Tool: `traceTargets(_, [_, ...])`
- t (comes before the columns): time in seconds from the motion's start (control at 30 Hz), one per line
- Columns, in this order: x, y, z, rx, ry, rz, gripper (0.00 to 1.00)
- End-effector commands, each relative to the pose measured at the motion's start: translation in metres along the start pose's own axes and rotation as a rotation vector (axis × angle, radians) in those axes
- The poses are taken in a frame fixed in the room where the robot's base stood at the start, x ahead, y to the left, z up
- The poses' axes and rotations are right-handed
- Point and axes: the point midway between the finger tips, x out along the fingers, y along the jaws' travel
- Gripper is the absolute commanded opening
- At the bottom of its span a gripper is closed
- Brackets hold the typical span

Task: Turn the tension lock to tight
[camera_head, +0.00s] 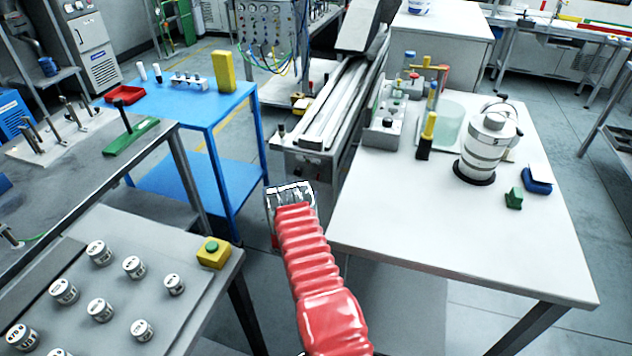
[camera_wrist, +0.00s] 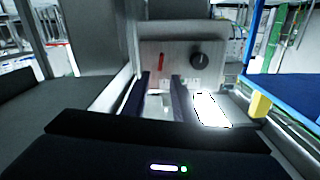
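In the wrist view a pale metal panel (camera_wrist: 180,58) faces me at the end of the machine. It carries an upright red lever (camera_wrist: 161,63) and a round black knob (camera_wrist: 199,61). Small marks below the lever are too blurred to read, so I cannot tell which part is the tension lock or its setting. The panel is small and dark in the head view (camera_head: 308,166). My gripper (camera_wrist: 162,92) has its two dark fingers apart, empty, pointing toward the panel below the lever, not touching it. In the head view its fingers are hidden at the end of my red-sleeved arm.
A long rail machine (camera_head: 340,100) runs back from the panel. A white table (camera_head: 540,260) with a striped canister (camera_head: 487,150) stands right. A blue table (camera_head: 190,110) stands left, and a grey bench (camera_head: 190,300) with several labelled cylinders stands front left.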

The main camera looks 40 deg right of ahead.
Motion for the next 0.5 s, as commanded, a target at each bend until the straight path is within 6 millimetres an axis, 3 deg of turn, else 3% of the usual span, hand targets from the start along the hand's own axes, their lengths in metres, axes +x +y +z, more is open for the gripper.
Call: traceTargets(0.5, [0.061, 0.001, 0.0, 0.0, 0.001, 0.001, 0.26])
